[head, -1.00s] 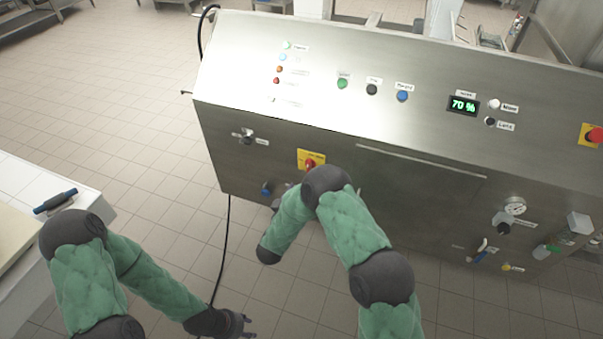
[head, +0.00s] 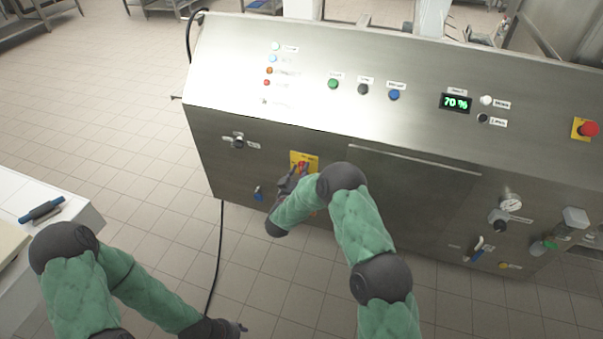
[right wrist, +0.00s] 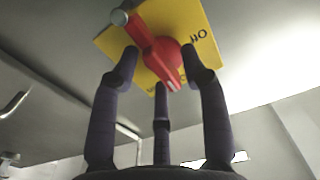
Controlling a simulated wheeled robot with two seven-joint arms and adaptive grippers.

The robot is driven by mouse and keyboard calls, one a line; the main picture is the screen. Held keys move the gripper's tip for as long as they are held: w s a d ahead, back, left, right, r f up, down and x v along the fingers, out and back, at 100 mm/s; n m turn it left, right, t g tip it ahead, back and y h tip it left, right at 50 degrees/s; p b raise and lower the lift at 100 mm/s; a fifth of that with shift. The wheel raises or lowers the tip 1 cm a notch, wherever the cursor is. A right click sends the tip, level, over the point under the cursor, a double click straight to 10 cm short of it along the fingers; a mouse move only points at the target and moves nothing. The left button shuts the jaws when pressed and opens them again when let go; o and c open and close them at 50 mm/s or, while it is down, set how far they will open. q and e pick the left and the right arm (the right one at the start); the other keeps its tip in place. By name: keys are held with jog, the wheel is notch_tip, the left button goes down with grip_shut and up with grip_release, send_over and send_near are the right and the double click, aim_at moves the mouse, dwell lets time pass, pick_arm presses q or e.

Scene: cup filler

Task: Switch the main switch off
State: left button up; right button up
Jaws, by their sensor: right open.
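The main switch is a red rotary handle (right wrist: 155,50) on a yellow plate (right wrist: 198,22) on the machine's front. In the right wrist view the handle lies slantwise, from upper left to lower right, with partly readable lettering beside it. In the head view the yellow plate (head: 305,157) shows, but my right gripper (head: 292,180) and arm hide most of the handle. My right gripper (right wrist: 160,66) is open, its fingers spread around the handle's lower end; contact cannot be told. My left gripper (head: 236,328) hangs low at the bottom edge, away from the machine, its fingers too small to judge.
The machine panel carries coloured lamps (head: 268,70), buttons (head: 363,89), a 70 % display (head: 456,102) and a red emergency knob (head: 589,129). A black cable (head: 217,260) hangs to the floor.

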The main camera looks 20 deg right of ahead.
grip_shut()
jog(key=n, duration=0.2)
jog(key=n+p, duration=0.1)
jog(key=n, duration=0.2)
jog(key=shift+r+n, duration=0.2)
jog(key=shift+n, duration=0.1)
jog(key=n+p, duration=0.1)
jog(key=n, duration=0.2)
jog(key=shift+a+n, duration=0.1)
jog(key=shift+n, duration=0.2)
jog(key=n+p, duration=0.1)
jog(key=n, duration=0.3)
jog(key=shift+w+a, duration=0.1)
jog(key=shift+a+n+p, duration=0.1)
jog(key=shift+n+p, duration=0.5)
jog(key=shift+n, duration=1.8)
